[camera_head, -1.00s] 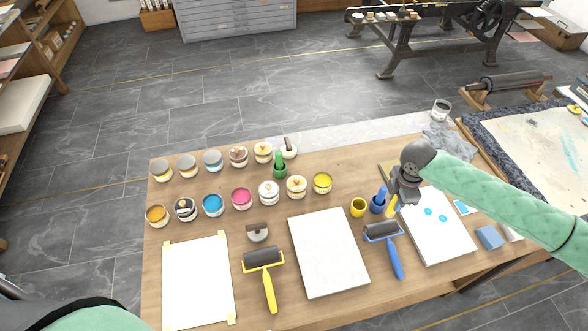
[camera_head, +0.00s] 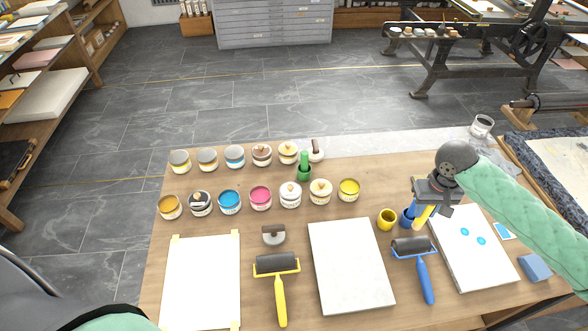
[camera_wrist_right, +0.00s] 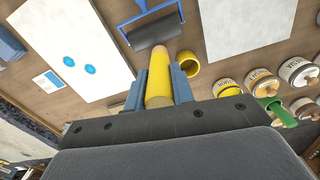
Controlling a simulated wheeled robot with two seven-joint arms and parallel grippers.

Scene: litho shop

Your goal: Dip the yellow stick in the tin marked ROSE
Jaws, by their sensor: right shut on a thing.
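My right gripper (camera_head: 426,203) is shut on the yellow stick (camera_head: 423,217) above the right part of the table. In the right wrist view the yellow stick (camera_wrist_right: 159,76) sits between the two blue-grey fingers, its blunt tan tip pointing away from the hand. A tin with pink ink (camera_head: 260,197) stands in the front row of tins, well to the left of the gripper; its label is too small to read. My left gripper is out of view; only part of my left arm shows at the lower left.
A blue roller (camera_head: 426,275), a yellow roller (camera_head: 281,295) and a grey slab (camera_head: 350,265) lie in front. A green stick (camera_head: 304,163) stands upright behind the front row of tins.

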